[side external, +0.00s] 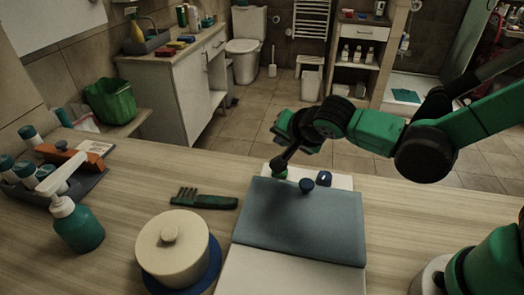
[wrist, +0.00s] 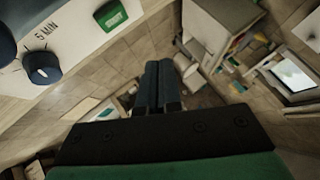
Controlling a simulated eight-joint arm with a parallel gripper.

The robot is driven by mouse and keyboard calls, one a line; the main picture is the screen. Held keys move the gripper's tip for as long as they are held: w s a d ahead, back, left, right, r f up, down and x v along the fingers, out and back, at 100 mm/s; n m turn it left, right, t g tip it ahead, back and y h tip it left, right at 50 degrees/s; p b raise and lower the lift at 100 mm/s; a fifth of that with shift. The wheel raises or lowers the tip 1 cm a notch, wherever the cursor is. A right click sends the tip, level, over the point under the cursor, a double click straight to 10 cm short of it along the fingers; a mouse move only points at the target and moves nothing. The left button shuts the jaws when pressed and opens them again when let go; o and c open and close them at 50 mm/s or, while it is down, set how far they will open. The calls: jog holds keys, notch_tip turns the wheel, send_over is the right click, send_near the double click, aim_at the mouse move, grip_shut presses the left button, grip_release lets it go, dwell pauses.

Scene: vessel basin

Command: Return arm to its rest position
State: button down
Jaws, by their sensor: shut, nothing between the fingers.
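My gripper (side external: 281,163) is at the end of my green and black arm, which reaches in from the right. Its dark fingers point down toward the back left of a basin with a blue-grey lid (side external: 305,222). In the wrist view the two fingers of my gripper (wrist: 158,64) lie together with nothing between them. A white panel at the basin's back edge carries a dark knob (wrist: 42,68) marked "5 MIN" and a green rectangular button (wrist: 117,14). In the side view, the fingertips appear close to the panel's green part; I cannot tell if they touch.
On the wooden counter are a green comb (side external: 203,199), a cream lidded pot (side external: 172,247), a green pump bottle (side external: 77,224) and a tray of bottles (side external: 62,192). Behind the counter is open tiled floor (side external: 235,150), with a cabinet (side external: 180,92) and toilet (side external: 245,45) beyond.

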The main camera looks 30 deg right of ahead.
jog(key=s+d+r+n+g+y, duration=0.1)
jog(key=s+d+r+n+g, duration=0.1)
jog(key=s+d+r+n, duration=0.2)
jog(key=s+d+n, duration=0.3)
jog(key=s+n, duration=0.2)
jog(key=n, duration=0.1)
jog(key=shift+s+d+n, duration=0.2)
jog(key=shift+d+n, duration=0.05)
jog(key=shift+n, duration=0.15)
jog(key=w+a+r+n+g, duration=0.3)
jog(key=w+a+n+g, duration=0.4)
jog(key=w+n, duration=0.2)
jog(key=shift+w+r, duration=0.4)
jog(key=shift+w, duration=0.3)
jog(key=shift+f, duration=0.15)
